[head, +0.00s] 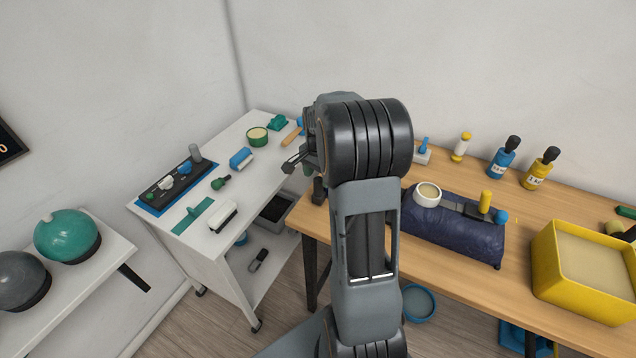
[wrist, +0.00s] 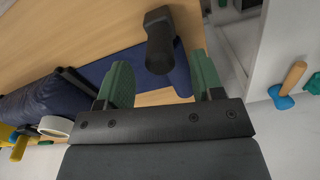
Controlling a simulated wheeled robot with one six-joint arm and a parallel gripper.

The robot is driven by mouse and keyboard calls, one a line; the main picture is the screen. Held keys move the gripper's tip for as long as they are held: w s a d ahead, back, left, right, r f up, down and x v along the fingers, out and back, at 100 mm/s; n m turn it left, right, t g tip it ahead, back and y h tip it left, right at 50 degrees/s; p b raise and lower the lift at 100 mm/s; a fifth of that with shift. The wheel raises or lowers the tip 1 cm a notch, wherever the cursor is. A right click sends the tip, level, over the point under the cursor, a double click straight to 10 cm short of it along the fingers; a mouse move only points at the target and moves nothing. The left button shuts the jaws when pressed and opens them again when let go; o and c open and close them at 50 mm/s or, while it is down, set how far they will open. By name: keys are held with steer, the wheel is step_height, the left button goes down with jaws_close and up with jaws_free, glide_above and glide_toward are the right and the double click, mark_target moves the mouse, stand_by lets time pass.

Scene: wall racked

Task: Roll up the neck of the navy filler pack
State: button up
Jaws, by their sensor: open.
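The navy filler pack (head: 450,236) lies on the wooden table, its plump body right of my arm in the head view. In the wrist view its body (wrist: 28,101) is at the left, and a flat navy neck (wrist: 135,68) runs right from it. A dark bar (wrist: 76,82) lies across where body and neck meet. A black knob-like piece (wrist: 159,40) stands at the neck's far end. My gripper (wrist: 161,76) is open and empty, its green fingers apart over the neck. In the head view my gripper (head: 294,158) is left of the arm, which hides the neck.
A white roll (head: 427,194) and a yellow-topped piece (head: 485,202) are on or by the pack. A yellow bin (head: 583,273) stands right, bottles (head: 503,159) behind.

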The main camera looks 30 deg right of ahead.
steer(key=shift+f, duration=1.85)
jaws_close()
steer(key=shift+s+d, duration=0.95)
steer(key=shift+s, duration=0.85)
steer(key=shift+s+d, duration=0.9)
steer(key=shift+s, duration=0.85)
steer(key=shift+s+d, duration=0.95)
steer(key=shift+s, duration=0.85)
steer(key=shift+s+d, duration=0.4)
steer(key=shift+s, duration=0.35)
steer(key=shift+s+d, duration=0.4)
steer(key=shift+s, duration=0.3)
steer(key=shift+s+d, duration=0.4)
steer(key=shift+s, duration=0.35)
